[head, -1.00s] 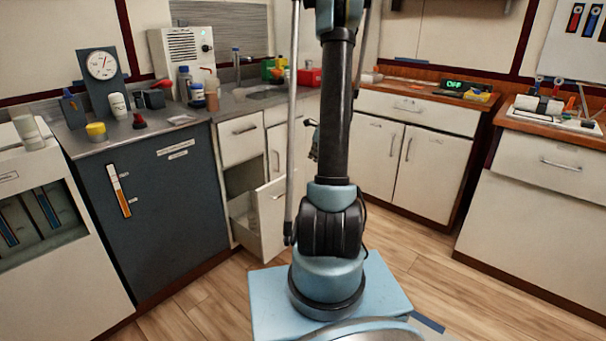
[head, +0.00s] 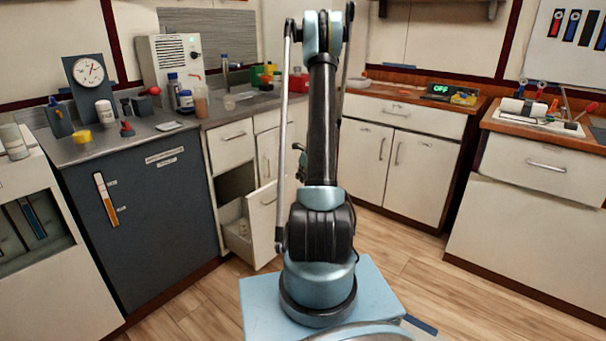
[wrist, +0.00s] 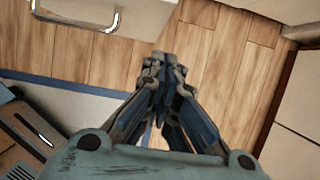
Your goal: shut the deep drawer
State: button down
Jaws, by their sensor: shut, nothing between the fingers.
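The deep drawer (head: 264,226) is the low white drawer at the cabinet corner in the head view. It stands pulled out, with its open inside showing left of its front and a small pale item in it. My arm hides part of its right side. My gripper (wrist: 161,60) shows in the wrist view with its fingers together and empty, above the wood floor. A white panel with a metal handle (wrist: 78,14) lies at the top left there, apart from the fingers; I cannot tell for sure that it is the drawer front. The head view does not clearly show my gripper.
A shut upper drawer (head: 231,143) sits above the opening. A dark cabinet (head: 140,215) stands left of it, and white cupboards (head: 385,165) stand to the right. Wood floor (head: 410,285) is clear at the right. A pale mat with a blue border (wrist: 85,108) lies on the floor.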

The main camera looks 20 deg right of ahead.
jog(key=w+a, duration=0.1)
jog(key=w+f, duration=0.1)
jog(key=w+a, duration=0.1)
jog(key=shift+w+a+f, duration=0.3)
jog(key=shift+w+a, duration=0.05)
jog(key=shift+w, duration=0.05)
jog(key=shift+a, duration=0.1)
